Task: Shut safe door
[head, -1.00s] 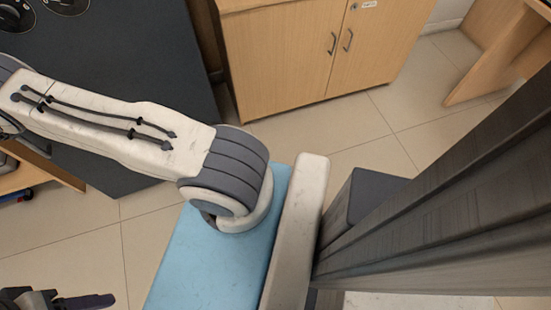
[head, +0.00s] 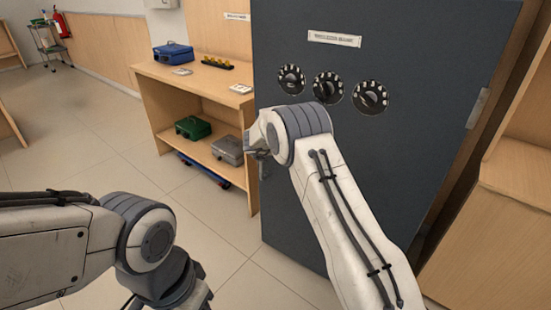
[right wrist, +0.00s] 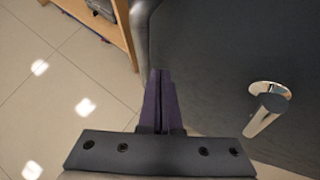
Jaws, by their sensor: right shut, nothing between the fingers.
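The safe door (head: 420,65) is a large dark grey-blue panel. Its face carries several round black dials, including the right one (head: 370,97), and a white label (head: 334,39). My right arm crosses in front of the door, with its wrist by the door's left edge. My right gripper (right wrist: 160,75) has its purple fingers together and empty. In the right wrist view, a dark panel (right wrist: 225,50) lies to its right, with a chrome handle (right wrist: 268,112) apart from the fingers. I cannot tell how far the door stands open. My left gripper (head: 185,292) is low, its fingers mostly cut off.
A wooden shelf unit (head: 170,80) stands left of the door, holding a blue box (head: 173,53), a green box (head: 193,127) and a grey box (head: 228,149). Wooden furniture (head: 490,225) stands close at right. The tiled floor (head: 110,150) at left is open.

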